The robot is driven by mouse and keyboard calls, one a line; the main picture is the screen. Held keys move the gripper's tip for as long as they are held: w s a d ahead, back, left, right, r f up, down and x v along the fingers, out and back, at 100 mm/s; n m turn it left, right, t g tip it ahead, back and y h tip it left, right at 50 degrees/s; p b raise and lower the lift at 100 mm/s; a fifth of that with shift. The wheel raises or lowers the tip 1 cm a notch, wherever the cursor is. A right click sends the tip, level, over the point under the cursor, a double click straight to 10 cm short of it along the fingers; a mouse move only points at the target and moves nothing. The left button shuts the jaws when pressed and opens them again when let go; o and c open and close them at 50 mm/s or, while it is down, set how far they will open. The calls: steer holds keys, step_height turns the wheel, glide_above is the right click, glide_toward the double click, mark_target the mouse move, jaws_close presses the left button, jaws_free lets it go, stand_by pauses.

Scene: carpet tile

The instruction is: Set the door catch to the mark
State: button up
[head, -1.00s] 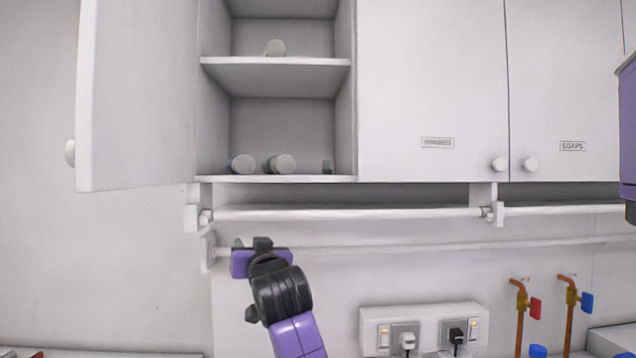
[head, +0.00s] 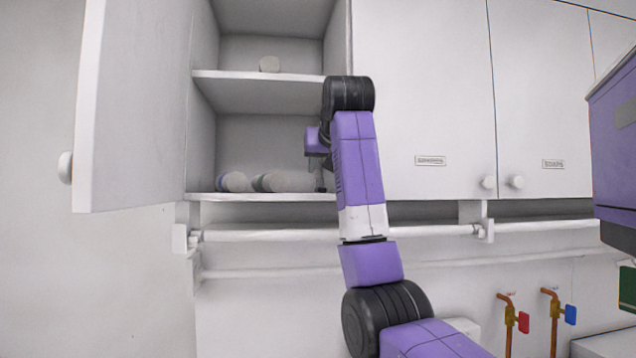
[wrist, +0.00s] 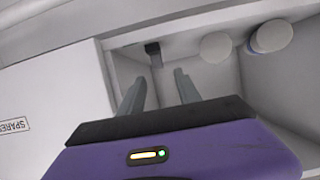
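A small dark catch-like piece (wrist: 153,48) stands in the lower compartment of the open cabinet (head: 262,125), on a short grey stem, near the side wall next to the "SPARES" door. In the head view my gripper (head: 318,165) is inside the compartment's right side, partly hidden by my wrist, and the piece cannot be told apart there. I cannot make out any mark.
The open cabinet door (head: 135,110) stands at left. Two pale cylinders lie in the lower compartment, a near one (wrist: 215,47) and a farther one (wrist: 271,36). Rails (head: 330,232) run below the cabinet.

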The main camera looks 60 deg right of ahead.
mark_target(320, 179)
steer(key=shift+p+x, duration=1.6)
steer(key=shift+x, duration=2.35)
steer(key=shift+s+f, duration=0.15)
steer(key=shift+f, duration=0.05)
steer(key=shift+c, duration=0.4)
jaws_close()
steer(key=shift+s, duration=0.1)
